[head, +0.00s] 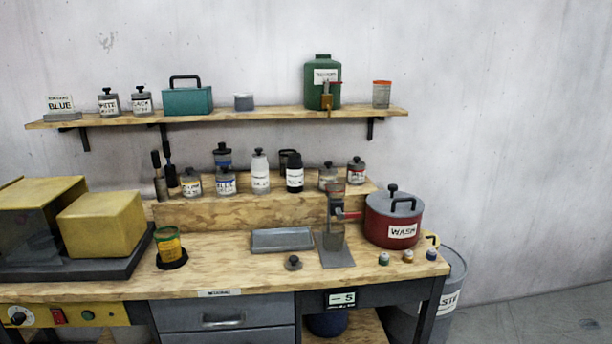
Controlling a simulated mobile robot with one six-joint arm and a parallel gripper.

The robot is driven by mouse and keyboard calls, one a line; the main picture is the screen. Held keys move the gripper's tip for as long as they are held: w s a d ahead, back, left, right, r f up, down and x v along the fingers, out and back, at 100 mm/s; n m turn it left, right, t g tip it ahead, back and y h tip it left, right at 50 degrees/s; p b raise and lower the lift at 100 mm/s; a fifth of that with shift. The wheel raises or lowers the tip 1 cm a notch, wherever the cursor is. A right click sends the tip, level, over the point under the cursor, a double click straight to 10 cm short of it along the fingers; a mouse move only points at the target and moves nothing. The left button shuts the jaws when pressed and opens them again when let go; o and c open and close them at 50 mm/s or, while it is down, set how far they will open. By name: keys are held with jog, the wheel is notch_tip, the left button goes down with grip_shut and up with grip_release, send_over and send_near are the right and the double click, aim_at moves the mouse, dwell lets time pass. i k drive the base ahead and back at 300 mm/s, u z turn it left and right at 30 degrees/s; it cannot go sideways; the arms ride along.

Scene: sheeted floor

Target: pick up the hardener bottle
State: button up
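Two upright bottles stand side by side on the raised wooden step at the back of the bench: a pale grey bottle (260,173) with a dark cap and a black bottle (295,173) with a white label. Their label text is too small to read, so I cannot tell which is the hardener bottle. My gripper is not in view.
Small lidded jars (226,182) stand left of the bottles, and another jar (328,176) stands to the right. A stand with a red clamp (337,240), a grey tray (282,240) and a red WASH pot (393,218) are in front and right. A shelf (220,116) runs above.

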aim_at(293, 164)
jog(key=u, duration=1.5)
jog(key=k, duration=0.1)
jog(key=z, duration=2.9)
jog(key=i, duration=1)
jog(key=u, duration=3.95)
jog(key=i, duration=0.15)
jog(key=z, duration=1.75)
